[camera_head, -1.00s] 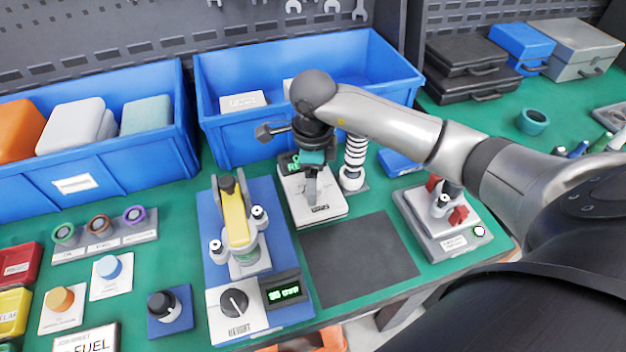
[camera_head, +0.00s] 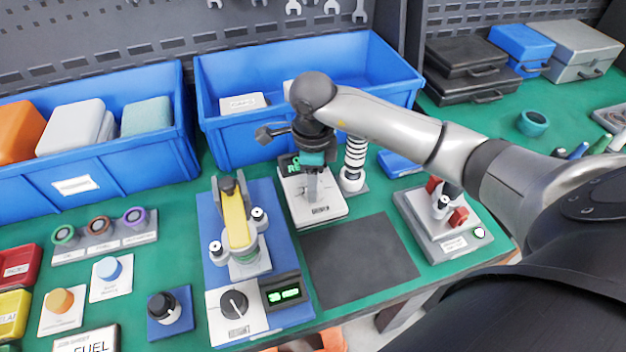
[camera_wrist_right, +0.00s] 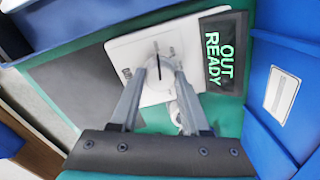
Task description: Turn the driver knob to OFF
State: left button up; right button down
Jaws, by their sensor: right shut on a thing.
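The driver unit (camera_head: 330,214) is a white-topped box right of the blue-based rig, with a dark display (camera_wrist_right: 225,52) reading OUT READY in green. Its pale round knob (camera_wrist_right: 152,86) carries a dark line and shows in the right wrist view. My right gripper (camera_wrist_right: 160,66) points down and is shut on this knob, one finger on each side. In the head view, my right gripper (camera_head: 313,192) hides the knob. The small print around the knob is too blurred to read. My left gripper is not in view.
A black knob (camera_head: 234,304) and a green-lit display (camera_head: 284,292) sit on the blue-based rig (camera_head: 285,228). A coil-wrapped post (camera_head: 354,158) stands close right of my gripper. A blue bin (camera_head: 225,138) is behind. A dark mat (camera_head: 360,258) in front is bare.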

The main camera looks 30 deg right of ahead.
jog(key=shift+m, duration=0.3)
jog(key=m+p, duration=0.1)
jog(key=m, duration=0.1)
jog(key=shift+m, duration=0.4)
jog(key=shift+w+m+p, duration=0.1)
jog(key=shift+m+p, duration=0.5)
jog(key=shift+m, duration=1.6)
jog(key=shift+c, duration=1.9)
grip_release()
jog(key=shift+r, duration=0.1)
notch_tip(320, 180, up, 15)
jog(key=p, duration=0.2)
jog(key=shift+a, duration=0.3)
